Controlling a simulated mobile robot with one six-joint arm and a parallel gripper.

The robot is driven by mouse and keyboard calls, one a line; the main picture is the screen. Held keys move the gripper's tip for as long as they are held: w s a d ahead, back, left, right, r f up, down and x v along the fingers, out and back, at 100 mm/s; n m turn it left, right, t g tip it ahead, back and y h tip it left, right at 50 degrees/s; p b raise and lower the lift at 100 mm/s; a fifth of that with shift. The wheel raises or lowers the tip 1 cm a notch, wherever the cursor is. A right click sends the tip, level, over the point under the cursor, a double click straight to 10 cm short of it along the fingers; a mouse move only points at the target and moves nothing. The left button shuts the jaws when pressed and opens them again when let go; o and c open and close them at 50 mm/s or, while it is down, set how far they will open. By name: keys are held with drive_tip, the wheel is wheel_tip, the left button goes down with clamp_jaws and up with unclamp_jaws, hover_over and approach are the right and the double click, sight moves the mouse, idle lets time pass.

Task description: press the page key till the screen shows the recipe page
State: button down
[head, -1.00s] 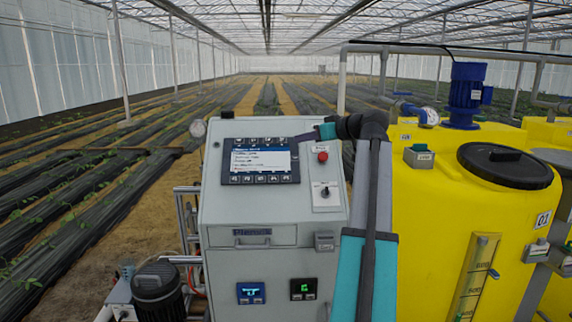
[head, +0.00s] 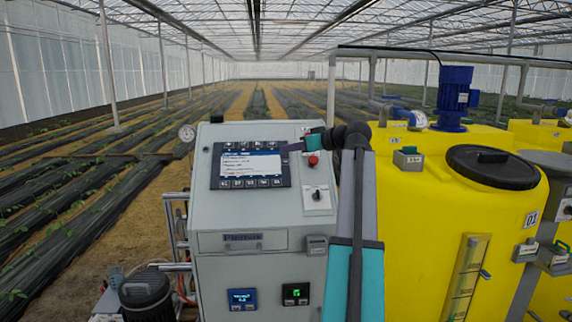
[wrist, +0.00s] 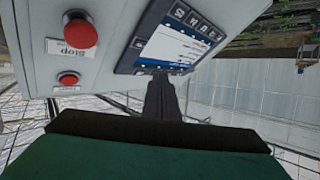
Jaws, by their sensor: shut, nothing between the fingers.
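The control panel (head: 250,182) with its lit screen (head: 250,165) is on the sloped face of the grey cabinet. The screen has a blue header and a white page with lines of text too small to read. A row of keys runs below the screen and another above it; I cannot tell which is the page key. My gripper (head: 289,147) is shut and empty at the panel's upper right corner. In the wrist view the fingers (wrist: 165,97) reach the panel's header-side edge and hide part of the key row there. Contact with a key cannot be told.
A red stop button (head: 313,160) and a rotary switch (head: 317,195) sit just right of the panel. In the wrist view a large red button (wrist: 80,33) is near the fingers. A yellow tank (head: 420,215) stands close on the right. Two small displays are lower on the cabinet.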

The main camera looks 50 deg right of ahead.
sight(278, 160)
drive_tip(key=shift+w+d+f+b, duration=0.35)
drive_tip(key=shift+w+f, duration=0.05)
drive_tip(key=shift+f, duration=0.2)
drive_tip(key=shift+w+d+f+b, duration=0.35)
drive_tip(key=shift+w+f, duration=0.1)
drive_tip(key=shift+f, duration=0.15)
drive_tip(key=shift+w+d+f+b, duration=0.3)
drive_tip(key=shift+w+d+f, duration=0.1)
drive_tip(key=shift+f, duration=0.2)
drive_tip(key=shift+w+d+f+b, duration=0.3)
drive_tip(key=shift+w+f+b, duration=0.25)
drive_tip(key=shift+b, duration=0.25)
idle(1.8)
drive_tip(key=shift+s+a+r, duration=0.1)
drive_tip(key=shift+s, duration=0.1)
idle(0.3)
drive_tip(key=shift+s+a+r, duration=0.25)
drive_tip(key=shift+s+r, duration=0.05)
drive_tip(key=shift+r, duration=0.15)
idle(0.3)
drive_tip(key=s+r, duration=0.1)
drive_tip(key=a+r+p, duration=0.1)
drive_tip(key=s+a+r, duration=0.1)
drive_tip(key=shift+s+r, duration=0.3)
drive_tip(key=shift+r, duration=0.05)
idle(0.4)
idle(1.3)
